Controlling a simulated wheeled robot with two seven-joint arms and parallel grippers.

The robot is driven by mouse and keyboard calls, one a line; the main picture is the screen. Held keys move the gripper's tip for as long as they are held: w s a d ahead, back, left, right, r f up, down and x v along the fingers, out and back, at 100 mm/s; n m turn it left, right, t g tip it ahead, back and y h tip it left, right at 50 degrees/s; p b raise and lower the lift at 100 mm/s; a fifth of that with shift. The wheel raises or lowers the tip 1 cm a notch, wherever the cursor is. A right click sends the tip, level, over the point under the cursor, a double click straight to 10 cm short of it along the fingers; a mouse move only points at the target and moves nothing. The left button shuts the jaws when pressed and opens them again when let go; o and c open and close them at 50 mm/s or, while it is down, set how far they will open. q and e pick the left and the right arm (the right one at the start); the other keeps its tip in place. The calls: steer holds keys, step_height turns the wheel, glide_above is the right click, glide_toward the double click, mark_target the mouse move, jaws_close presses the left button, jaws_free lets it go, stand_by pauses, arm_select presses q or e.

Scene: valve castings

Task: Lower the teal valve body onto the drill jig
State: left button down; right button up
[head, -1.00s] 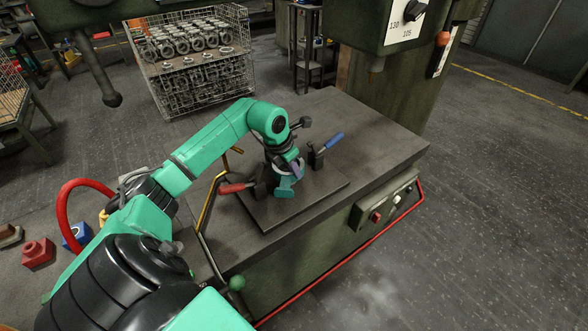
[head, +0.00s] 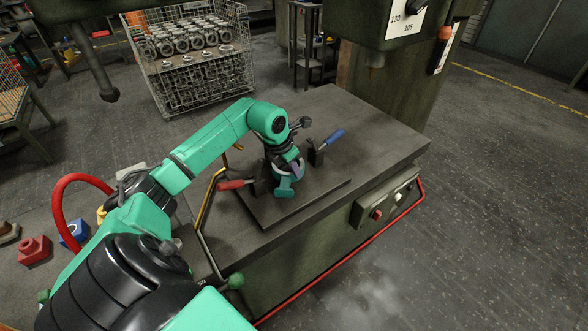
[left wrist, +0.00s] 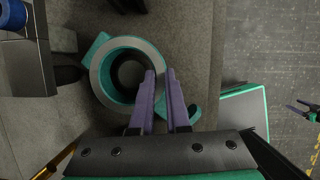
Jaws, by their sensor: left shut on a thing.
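The teal valve body (head: 284,188) is at the drill jig, between its two toggle clamps. In the left wrist view its round open bore and grey rim (left wrist: 101,78) face the camera. My left gripper (left wrist: 160,72) is shut on the ring's wall, one purple finger inside the bore and one outside. The drill jig is a dark plate (head: 322,191) with a red-handled clamp (head: 236,184) and a blue-handled clamp (head: 333,138). Whether the valve's underside touches the plate is hidden.
The jig lies on a dark machine table (head: 385,140) with bare room to its right. The drill press head (head: 385,25) stands behind. A wire cage of castings (head: 195,60) is at the back left. Red and blue blocks (head: 35,249) lie at lower left.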

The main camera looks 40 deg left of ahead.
arm_select(q)
steer(key=shift+w+f+b, duration=0.1)
steer(key=shift+f+b, duration=0.55)
steer(key=shift+f, duration=0.1)
steer(key=shift+f, duration=0.2)
steer(key=c, duration=1)
jaws_free()
steer(key=shift+o, duration=0.9)
steer(key=shift+d, duration=0.15)
